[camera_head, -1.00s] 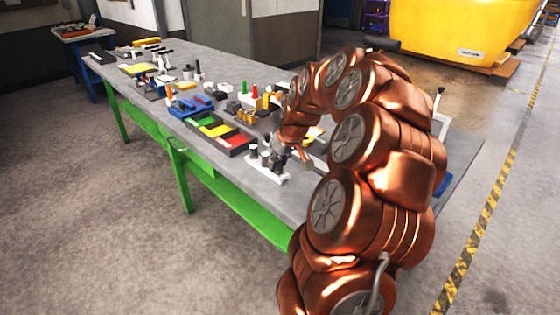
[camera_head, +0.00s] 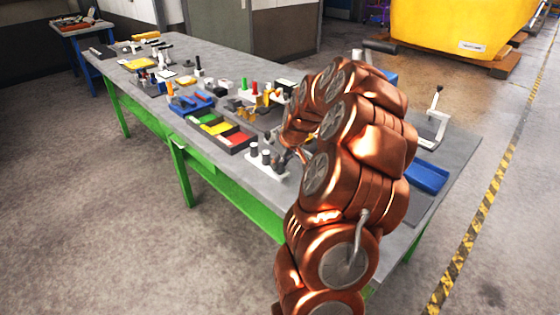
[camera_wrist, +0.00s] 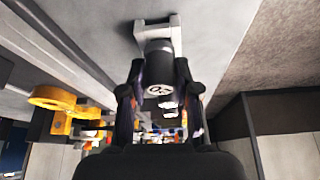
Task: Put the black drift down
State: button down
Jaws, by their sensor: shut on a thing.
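The black drift (camera_wrist: 159,88) is a dark cylinder with a pale marking on its near end. In the wrist view it sits between the two fingers of my gripper (camera_wrist: 160,104), which is shut on it. A white block (camera_wrist: 156,32) is right beyond the drift; I cannot tell whether they touch. In the head view my gripper (camera_head: 286,160) is low over the bench, at the right end of a white block (camera_head: 268,170) with dark upright cylinders. My arm hides part of this area, and the drift cannot be made out clearly there.
The grey bench (camera_head: 225,68) has green legs. A tray with green, yellow and red compartments (camera_head: 220,131) and a blue tray (camera_head: 192,103) lie left of my gripper. Yellow parts (camera_head: 264,101) stand behind. Another blue tray (camera_head: 428,176) lies right of my arm.

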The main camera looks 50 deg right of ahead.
jog(key=shift+f+b, duration=0.25)
jog(key=shift+b, duration=0.05)
jog(key=c, duration=0.8)
grip_release()
jog(key=shift+c, duration=0.2)
jog(key=shift+r, duration=0.1)
jog(key=shift+r, duration=0.3)
jog(key=b+v, duration=0.3)
jog(key=v, duration=0.8)
jog(key=shift+s+r, duration=0.15)
jog(key=shift+r, duration=0.2)
